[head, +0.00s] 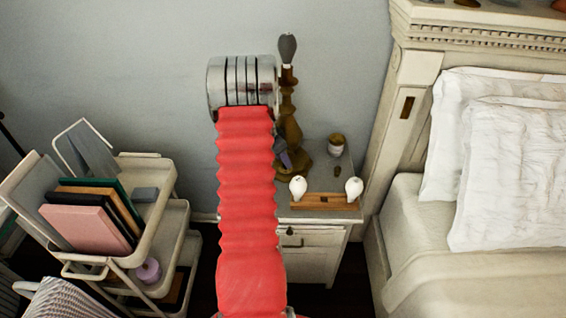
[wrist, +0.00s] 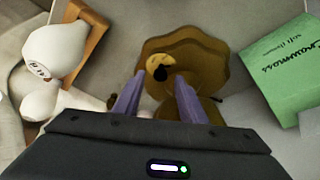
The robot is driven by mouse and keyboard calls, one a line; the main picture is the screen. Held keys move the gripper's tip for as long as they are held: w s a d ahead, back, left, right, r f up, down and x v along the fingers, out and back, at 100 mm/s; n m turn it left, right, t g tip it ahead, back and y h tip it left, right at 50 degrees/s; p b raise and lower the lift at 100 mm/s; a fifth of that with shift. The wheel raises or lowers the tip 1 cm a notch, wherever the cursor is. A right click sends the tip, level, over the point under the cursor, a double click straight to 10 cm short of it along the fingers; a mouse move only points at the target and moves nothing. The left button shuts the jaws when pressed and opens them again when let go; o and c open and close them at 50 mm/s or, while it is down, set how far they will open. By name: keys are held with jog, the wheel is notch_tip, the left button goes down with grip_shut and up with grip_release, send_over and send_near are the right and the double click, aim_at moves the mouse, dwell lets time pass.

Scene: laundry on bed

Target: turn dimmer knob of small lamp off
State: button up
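The small lamp (head: 291,130) is brass-brown, with a turned stem and a grey bulb at the top. It stands upright on the nightstand, partly behind my arm. In the wrist view its scalloped brass base (wrist: 205,52) fills the middle, with a small yellow piece with a dark spot (wrist: 158,68) on it. I cannot tell for sure whether this piece is the dimmer knob. My gripper (wrist: 157,84) has two purple fingers apart with nothing seen between them. They point at the lamp base, close to it; contact cannot be told. In the head view my gripper (head: 284,157) is mostly hidden.
The nightstand (head: 312,240) also holds a wooden tray (head: 325,202) with two white rounded items (head: 298,187) and a small jar (head: 336,146). A green box or book (wrist: 285,60) lies right of the lamp in the wrist view. A trolley (head: 158,208) stands left, the bed (head: 440,240) right.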

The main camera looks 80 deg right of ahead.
jog(key=shift+x, duration=0.9)
